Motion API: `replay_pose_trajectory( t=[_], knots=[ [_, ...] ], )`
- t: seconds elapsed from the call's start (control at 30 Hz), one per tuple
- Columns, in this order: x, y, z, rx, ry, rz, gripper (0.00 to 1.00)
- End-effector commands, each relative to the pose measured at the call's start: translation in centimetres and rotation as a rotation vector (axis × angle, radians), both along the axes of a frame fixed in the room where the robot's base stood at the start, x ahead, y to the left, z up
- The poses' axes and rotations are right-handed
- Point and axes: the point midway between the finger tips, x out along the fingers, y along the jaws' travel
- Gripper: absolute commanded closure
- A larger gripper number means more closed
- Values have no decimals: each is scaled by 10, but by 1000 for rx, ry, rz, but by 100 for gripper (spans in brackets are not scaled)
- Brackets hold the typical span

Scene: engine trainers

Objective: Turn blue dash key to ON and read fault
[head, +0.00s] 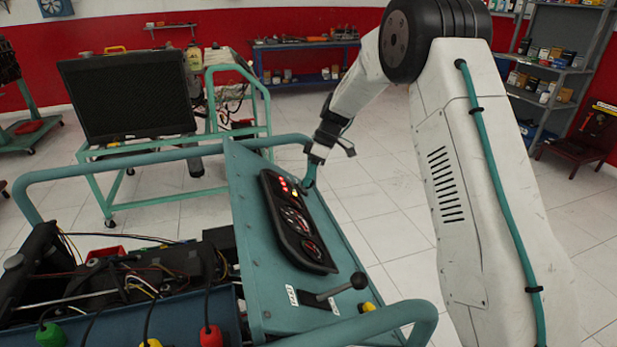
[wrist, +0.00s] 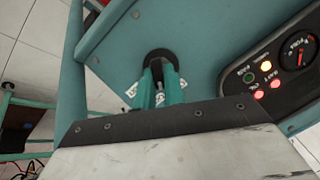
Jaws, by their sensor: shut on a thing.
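My gripper (wrist: 163,88) has its teal fingers closed at the round black key switch (wrist: 158,56) on the teal dash panel (wrist: 210,45). A small grey piece of the key (wrist: 169,75) shows between the fingers; its blue part and its exact angle are hidden. In the head view my gripper (head: 310,178) is at the far right edge of the panel. The black instrument cluster (head: 283,218) lies beside it. A green lamp (wrist: 248,77) looks dim. The lamp labels are too small to read surely.
A black-knobbed lever (head: 340,290) and a yellow button (head: 368,307) stand at the panel's near end. Teal rails (head: 150,160) edge the stand. Engine parts with wires (head: 130,275) fill the lower left. A monitor (head: 128,97) stands behind.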

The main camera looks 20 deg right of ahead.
Motion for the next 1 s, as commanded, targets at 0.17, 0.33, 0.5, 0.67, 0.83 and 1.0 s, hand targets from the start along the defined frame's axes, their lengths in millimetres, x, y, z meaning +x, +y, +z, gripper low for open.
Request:
replay_pose_trajectory(
  t=[0.17, 0.33, 0.5, 0.67, 0.83, 1.0],
  knots=[
    [2, -2, 0, 0, 124, -140, 100],
    [3, -2, -1, -1, 182, -205, 100],
    [3, -2, 0, -1, 185, -210, 100],
    [3, -2, 0, -1, 184, -209, 75],
    [2, -1, 0, 0, 184, -208, 67],
    [3, -2, 1, 0, 184, -208, 67]
  ],
)
